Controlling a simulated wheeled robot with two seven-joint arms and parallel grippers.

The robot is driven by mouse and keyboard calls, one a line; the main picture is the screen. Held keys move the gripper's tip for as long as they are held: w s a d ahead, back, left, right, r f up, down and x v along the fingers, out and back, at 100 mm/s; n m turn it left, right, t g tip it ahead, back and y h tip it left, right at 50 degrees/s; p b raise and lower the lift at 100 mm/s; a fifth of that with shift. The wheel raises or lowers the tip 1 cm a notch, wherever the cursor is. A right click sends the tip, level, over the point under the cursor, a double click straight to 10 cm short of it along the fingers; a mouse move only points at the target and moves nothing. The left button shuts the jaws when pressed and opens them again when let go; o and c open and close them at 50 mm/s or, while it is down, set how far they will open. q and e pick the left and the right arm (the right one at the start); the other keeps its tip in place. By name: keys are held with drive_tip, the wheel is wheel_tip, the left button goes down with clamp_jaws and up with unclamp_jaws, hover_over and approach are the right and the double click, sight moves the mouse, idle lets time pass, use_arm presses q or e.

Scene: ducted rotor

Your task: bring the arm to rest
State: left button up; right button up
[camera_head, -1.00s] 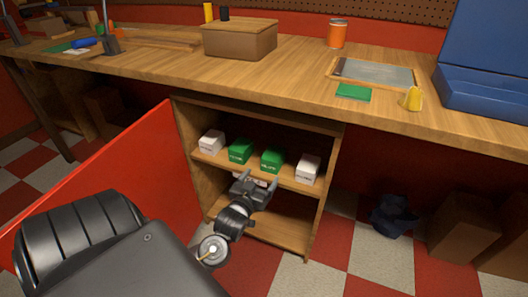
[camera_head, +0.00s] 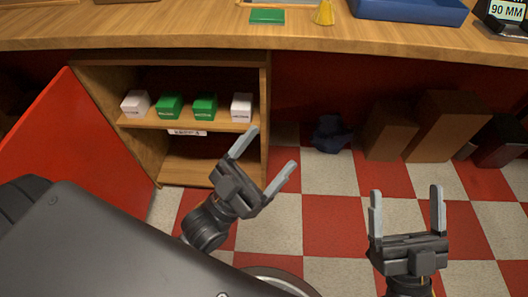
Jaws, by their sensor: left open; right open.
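My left gripper (camera_head: 266,160) is open and empty, in front of the cabinet's right side and above the checkered floor. Its fingers point up and to the right. My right gripper (camera_head: 407,208) is open and empty at the lower right, over the floor, with its fingers pointing up in the picture. Neither gripper touches anything that I can see.
An open cabinet (camera_head: 262,90) under the workbench (camera_head: 200,32) holds white and green boxes (camera_head: 205,107) on its shelf. Its red door (camera_head: 70,150) stands open at left. Brown boxes (camera_head: 440,125) and a dark blue crumpled thing (camera_head: 329,134) lie under the bench at right.

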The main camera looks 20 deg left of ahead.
idle(0.3)
